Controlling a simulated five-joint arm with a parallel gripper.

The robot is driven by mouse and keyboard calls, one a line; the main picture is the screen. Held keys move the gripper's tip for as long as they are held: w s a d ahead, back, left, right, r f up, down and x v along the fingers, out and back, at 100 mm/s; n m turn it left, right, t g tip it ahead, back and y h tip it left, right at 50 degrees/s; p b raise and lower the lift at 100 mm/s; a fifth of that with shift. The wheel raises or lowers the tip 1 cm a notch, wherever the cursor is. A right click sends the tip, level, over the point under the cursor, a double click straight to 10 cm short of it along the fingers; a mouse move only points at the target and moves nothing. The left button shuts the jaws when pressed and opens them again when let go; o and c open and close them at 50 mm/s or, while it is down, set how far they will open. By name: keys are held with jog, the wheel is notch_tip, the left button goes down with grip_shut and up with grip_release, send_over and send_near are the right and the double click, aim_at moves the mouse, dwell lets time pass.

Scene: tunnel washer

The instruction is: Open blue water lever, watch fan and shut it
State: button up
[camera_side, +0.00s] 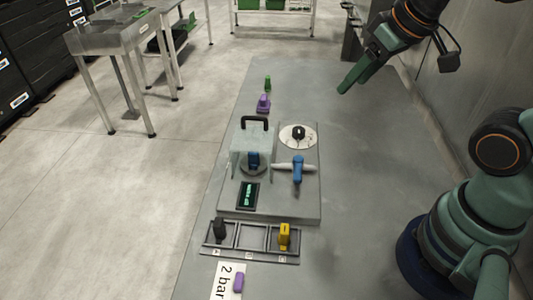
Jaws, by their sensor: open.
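A blue water lever (298,172) sits on a light valve body at the right of a raised grey panel (270,208). Its handle points toward the front of the panel. Left of it, a clear cover with a black handle (254,123) stands over a blue part (253,161) on a round base. Behind the lever is a white disc with a black centre (298,136), which may be the fan; its motion cannot be told. My gripper (352,82) has green fingers and hangs open and empty, behind and to the right of the panel.
A small dark display (247,195) is at the panel's front left. In front, a rack (250,250) holds a black piece (220,230) and a yellow piece (284,235). A purple piece (238,282) lies by a "2 bar" label. Purple (264,103) and green (267,83) pieces stand behind.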

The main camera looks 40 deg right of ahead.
jog(key=w+a+f+m+g, duration=0.2)
jog(key=a+f+m+g, duration=0.1)
jog(key=a+m, duration=0.15)
jog(key=m+g, duration=0.3)
jog(key=m, duration=0.1)
send_over(298, 174)
notch_tip(298, 174, down, 4)
jog(key=shift+m, duration=0.25)
notch_tip(298, 174, down, 12)
jog(key=shift+f, duration=0.25)
grip_shut()
